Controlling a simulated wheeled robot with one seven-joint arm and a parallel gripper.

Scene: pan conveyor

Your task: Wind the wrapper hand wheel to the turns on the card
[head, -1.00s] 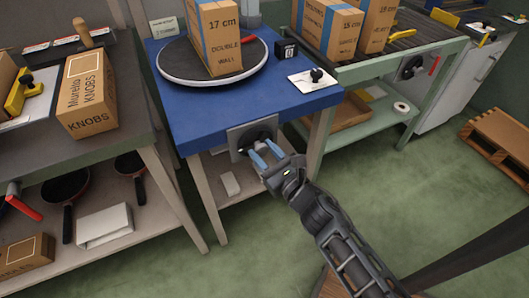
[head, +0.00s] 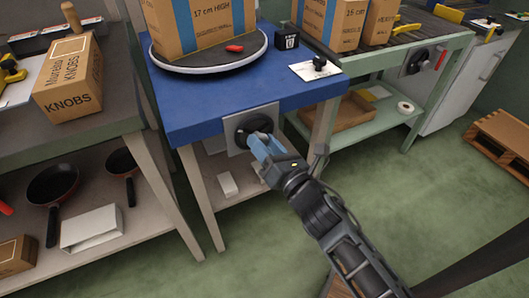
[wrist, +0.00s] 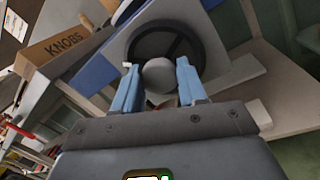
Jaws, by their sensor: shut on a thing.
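The black hand wheel (head: 243,122) is on a grey plate on the front of the blue wrapper table (head: 195,118). In the wrist view its rim and spokes (wrist: 140,45) show behind a round grey knob (wrist: 158,82). My gripper (head: 262,143) is at the wheel, and its two blue fingers (wrist: 158,84) are shut on the knob, one on each side. On the table, the round turntable (head: 190,68) carries a cardboard box (head: 215,30) with a blue band, marked 17 cm high. No card with a turn count is readable now.
A red pointer (head: 235,48) lies on the turntable near a black cube (head: 286,38) and a white plate with a black knob (head: 316,68). Left is a bench with a knobs box (head: 65,85) and pans below. Right is a green-framed conveyor (head: 400,55). Green floor is open in front.

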